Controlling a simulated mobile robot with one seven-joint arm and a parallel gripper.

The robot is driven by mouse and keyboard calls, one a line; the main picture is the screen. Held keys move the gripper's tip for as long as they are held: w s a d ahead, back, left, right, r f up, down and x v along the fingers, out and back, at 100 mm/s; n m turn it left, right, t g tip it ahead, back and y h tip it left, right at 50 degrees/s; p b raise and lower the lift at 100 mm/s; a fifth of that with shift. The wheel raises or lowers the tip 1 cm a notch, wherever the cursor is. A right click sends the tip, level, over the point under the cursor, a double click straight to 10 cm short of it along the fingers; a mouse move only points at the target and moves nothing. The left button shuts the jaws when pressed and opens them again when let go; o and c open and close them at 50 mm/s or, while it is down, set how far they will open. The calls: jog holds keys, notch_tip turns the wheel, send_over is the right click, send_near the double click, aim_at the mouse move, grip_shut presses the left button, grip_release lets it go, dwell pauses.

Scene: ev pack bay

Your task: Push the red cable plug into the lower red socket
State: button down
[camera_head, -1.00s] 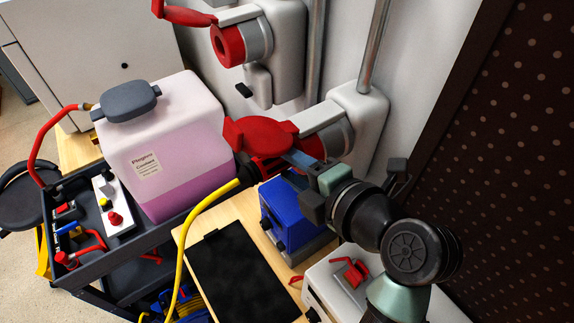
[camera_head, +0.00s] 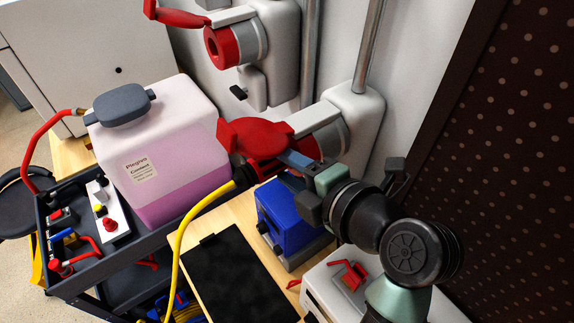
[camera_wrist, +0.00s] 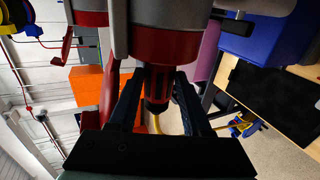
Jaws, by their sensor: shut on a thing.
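The lower red socket (camera_head: 308,147) is a red ring on a grey collar, on a wall-mounted white housing, with its red lid (camera_head: 254,138) open to the left. My gripper (camera_wrist: 157,88) is shut on the red cable plug (camera_wrist: 158,80). One finger stands on either side of the plug in the wrist view. In the head view my gripper (camera_head: 293,160) is just below the lid. The yellow cable (camera_head: 187,225) runs from the plug's dark rear end down to the left. The plug's front meets the socket's red ring in the wrist view; how deep it sits is hidden.
An upper red socket (camera_head: 217,46) is on the housing above. A jug of pink liquid (camera_head: 160,150) stands on a dark cart (camera_head: 85,272) at left. A blue box (camera_head: 283,220) and black mat (camera_head: 235,280) lie below my gripper. A dark perforated panel (camera_head: 495,160) is at right.

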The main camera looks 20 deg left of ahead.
jog(key=shift+a, duration=0.1)
jog(key=shift+c, duration=1.9)
grip_release()
jog(key=shift+s, duration=0.1)
jog(key=shift+o, duration=0.6)
jog(key=shift+r, duration=0.2)
